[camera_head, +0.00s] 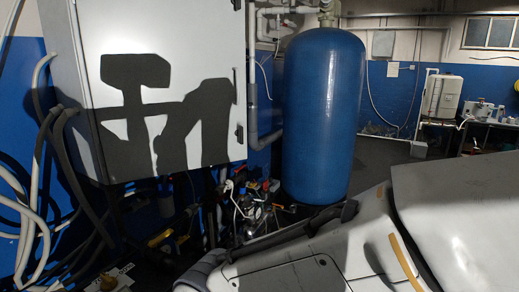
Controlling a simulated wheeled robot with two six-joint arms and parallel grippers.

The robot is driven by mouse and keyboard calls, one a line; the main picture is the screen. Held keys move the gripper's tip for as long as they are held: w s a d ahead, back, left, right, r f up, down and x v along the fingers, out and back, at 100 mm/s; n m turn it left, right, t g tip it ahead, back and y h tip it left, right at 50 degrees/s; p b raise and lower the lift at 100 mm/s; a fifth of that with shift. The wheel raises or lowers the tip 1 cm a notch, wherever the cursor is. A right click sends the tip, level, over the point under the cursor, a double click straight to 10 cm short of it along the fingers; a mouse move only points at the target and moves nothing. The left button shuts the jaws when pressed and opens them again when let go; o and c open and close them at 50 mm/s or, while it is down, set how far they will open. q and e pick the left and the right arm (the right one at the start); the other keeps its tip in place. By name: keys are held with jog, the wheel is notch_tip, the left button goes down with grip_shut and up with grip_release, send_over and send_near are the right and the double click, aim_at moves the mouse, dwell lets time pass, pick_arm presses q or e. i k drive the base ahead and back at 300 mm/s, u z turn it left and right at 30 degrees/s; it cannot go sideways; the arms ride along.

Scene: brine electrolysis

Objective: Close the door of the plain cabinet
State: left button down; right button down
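A plain light-grey cabinet (60,40) hangs on the wall at the left in the head view. Its broad front door (200,60) faces me, with small dark fittings along the right edge. The door looks flush with the body; no gap or interior shows, but I cannot tell if it is fully shut. A dark shadow of my body and arms falls across the door. Neither gripper can be made out in this view. A large pale link, which seems to be my own arm, fills the lower right and hides the floor there.
A tall blue tank (322,120) stands right of the cabinet. Hoses (35,190) loop at the left, and pipes and valves (250,205) crowd below the cabinet. A white container (441,96) and a cluttered bench (490,125) stand at the back right.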

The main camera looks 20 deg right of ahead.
aim_at(164, 82)
jog(key=z, duration=2.2)
jog(key=i, duration=1.35)
jog(key=u, duration=2.75)
